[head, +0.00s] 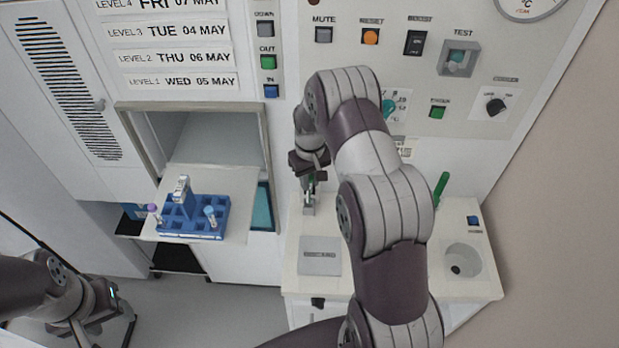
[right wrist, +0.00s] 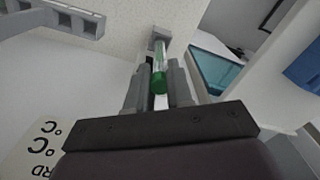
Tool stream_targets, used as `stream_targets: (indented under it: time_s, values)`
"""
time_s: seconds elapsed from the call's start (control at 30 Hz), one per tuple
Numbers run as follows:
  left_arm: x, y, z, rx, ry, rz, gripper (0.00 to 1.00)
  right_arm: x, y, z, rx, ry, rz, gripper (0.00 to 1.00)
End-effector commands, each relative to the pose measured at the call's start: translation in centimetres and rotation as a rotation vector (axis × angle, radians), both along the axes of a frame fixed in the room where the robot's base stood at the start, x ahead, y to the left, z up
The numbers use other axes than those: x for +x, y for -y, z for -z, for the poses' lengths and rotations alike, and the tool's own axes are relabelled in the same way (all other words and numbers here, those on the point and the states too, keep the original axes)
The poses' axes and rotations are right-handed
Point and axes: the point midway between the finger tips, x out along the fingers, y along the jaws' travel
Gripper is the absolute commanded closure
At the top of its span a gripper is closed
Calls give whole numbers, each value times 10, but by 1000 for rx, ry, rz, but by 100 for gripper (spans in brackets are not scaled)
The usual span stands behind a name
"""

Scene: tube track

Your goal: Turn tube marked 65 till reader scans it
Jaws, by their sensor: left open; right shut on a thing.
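My right gripper (head: 311,181) is shut on a green-capped tube (right wrist: 160,70) above the white counter. The tube shows between the fingers (right wrist: 160,85) in the right wrist view. No number can be read on it. Its far end is close to a small grey block (right wrist: 181,40), which may be the reader; I cannot tell if they touch. In the head view the tube is mostly hidden by the gripper. My left gripper (head: 112,297) is open and empty at the lower left, apart from everything.
A blue rack (head: 190,229) holds several tubes on a pull-out shelf at the left. A grey plate (head: 319,256) lies on the counter (head: 300,284), with a round basin (head: 463,260) at its right. A green stick (head: 440,188) stands behind my right arm. The panel wall bears several buttons.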

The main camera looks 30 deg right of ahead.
Motion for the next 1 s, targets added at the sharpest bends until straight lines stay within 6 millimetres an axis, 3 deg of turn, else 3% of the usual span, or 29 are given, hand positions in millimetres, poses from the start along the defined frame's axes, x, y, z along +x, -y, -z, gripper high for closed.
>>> stream_targets:
  time_s: [1.0]
  values:
    - [0,0,14,0,0,0,50,0,0,20,0,-1,0,96]
